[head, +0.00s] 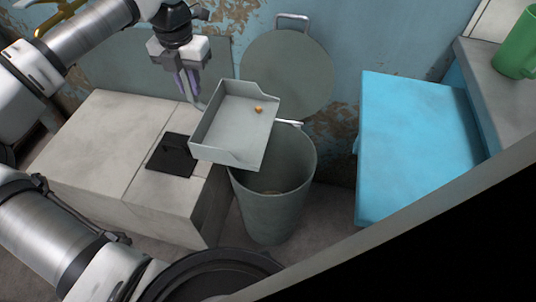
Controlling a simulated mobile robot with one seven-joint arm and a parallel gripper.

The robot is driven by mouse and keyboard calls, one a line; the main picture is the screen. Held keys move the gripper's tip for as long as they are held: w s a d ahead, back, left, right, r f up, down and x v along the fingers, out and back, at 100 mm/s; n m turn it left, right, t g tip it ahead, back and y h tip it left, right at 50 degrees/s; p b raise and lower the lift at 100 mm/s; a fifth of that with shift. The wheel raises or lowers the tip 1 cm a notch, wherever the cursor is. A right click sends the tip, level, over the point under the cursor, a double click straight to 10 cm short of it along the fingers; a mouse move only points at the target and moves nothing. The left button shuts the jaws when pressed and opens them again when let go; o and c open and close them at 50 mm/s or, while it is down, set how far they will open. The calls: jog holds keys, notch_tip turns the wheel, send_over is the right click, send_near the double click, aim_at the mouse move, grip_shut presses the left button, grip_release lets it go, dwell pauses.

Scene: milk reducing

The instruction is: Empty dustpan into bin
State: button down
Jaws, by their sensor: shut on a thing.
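My gripper (193,93) is at the upper middle of the head view, shut on the dustpan (230,120). The dustpan is a light grey open tray, held in the air at its left side. A small orange bit (258,110) lies in the dustpan near its right side. The bin (275,205) is a grey round container below and to the right of the dustpan. The dustpan overlaps the left part of the bin's opening in this view. The bin's round lid (288,75) stands open behind it. The bin's inside is partly hidden.
A pale grey counter block (95,150) with a black plate (172,155) stands left of the bin. A bright blue cabinet (415,135) stands to the right. A green mug (518,45) sits on a grey counter at the far right.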

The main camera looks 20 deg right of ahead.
dwell(0.4)
jog(key=shift+f, duration=0.45)
jog(key=shift+f+b, duration=1.1)
jog(key=shift+f, duration=0.95)
jog(key=shift+t+y, duration=0.7)
jog(key=shift+y, duration=0.2)
jog(key=shift+s+d+r, duration=0.25)
jog(key=shift+d+r, duration=0.1)
jog(key=shift+r, duration=0.2)
jog(key=shift+s+d+r, duration=0.3)
jog(key=shift+d+r, duration=0.05)
jog(key=shift+r, duration=0.25)
jog(key=shift+s+d+r, duration=0.25)
jog(key=shift+d+r, duration=0.1)
jog(key=shift+r, duration=0.2)
jog(key=shift+s+r, duration=0.1)
jog(key=shift+s+d+r+t+y, duration=0.35)
jog(key=shift+s+d+r+y, duration=0.15)
jog(key=shift+d+r, duration=0.15)
jog(key=shift+s+d+r+t+y, duration=0.4)
jog(key=shift+s+d+r, duration=0.1)
jog(key=shift+d, duration=0.15)
